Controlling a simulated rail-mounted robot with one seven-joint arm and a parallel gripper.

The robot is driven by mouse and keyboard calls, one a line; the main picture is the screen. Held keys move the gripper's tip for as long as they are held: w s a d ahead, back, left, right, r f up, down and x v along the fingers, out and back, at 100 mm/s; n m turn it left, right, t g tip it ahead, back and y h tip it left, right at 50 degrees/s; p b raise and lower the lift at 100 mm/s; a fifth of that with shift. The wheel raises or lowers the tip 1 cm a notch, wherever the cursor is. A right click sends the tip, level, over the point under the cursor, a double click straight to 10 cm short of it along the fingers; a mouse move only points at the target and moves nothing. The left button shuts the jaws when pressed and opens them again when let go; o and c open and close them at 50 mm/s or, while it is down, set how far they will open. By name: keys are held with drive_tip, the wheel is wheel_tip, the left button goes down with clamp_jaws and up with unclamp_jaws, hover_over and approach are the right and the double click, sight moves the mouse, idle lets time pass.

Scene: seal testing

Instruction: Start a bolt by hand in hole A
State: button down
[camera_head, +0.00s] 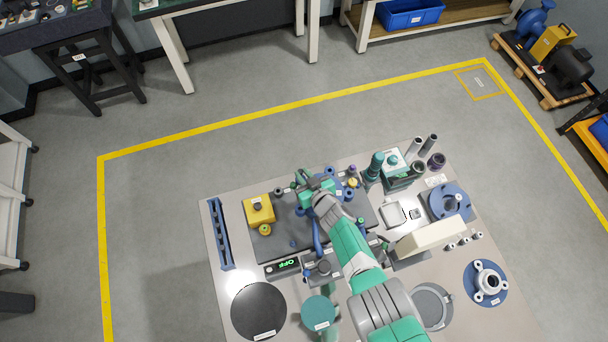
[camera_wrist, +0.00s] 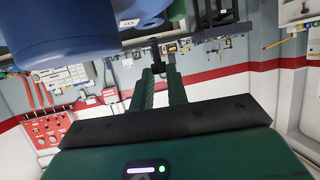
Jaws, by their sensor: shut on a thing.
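My gripper (camera_head: 308,186) is over the middle of the workbench, beside blue flanged parts that it and my arm partly cover. In the wrist view, my gripper's (camera_wrist: 160,78) two dark green fingers are closed on a small dark piece (camera_wrist: 157,62) at their tips, seemingly the bolt. A large blue rounded body (camera_wrist: 70,30) fills the upper left of the wrist view, close to the fingers. I cannot make out hole A or its label, nor whether the bolt touches a hole.
The bench (camera_head: 225,200) is crowded. A yellow block (camera_head: 258,209) stands left of my gripper, and a blue slotted rail (camera_head: 221,235) lies at the left edge. A black disc (camera_head: 258,310) lies at the front left. A blue flange (camera_head: 449,202) is on the right.

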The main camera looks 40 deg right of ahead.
drive_tip(key=shift+f+b, duration=0.75)
drive_tip(key=shift+f, duration=0.1)
drive_tip(key=shift+f+b, duration=0.9)
drive_tip(key=shift+b, duration=0.05)
idle(0.4)
drive_tip(key=c, duration=1.3)
unclamp_jaws()
wheel_tip(320, 180, up, 6)
drive_tip(key=p, duration=0.6)
drive_tip(key=shift+r, duration=0.1)
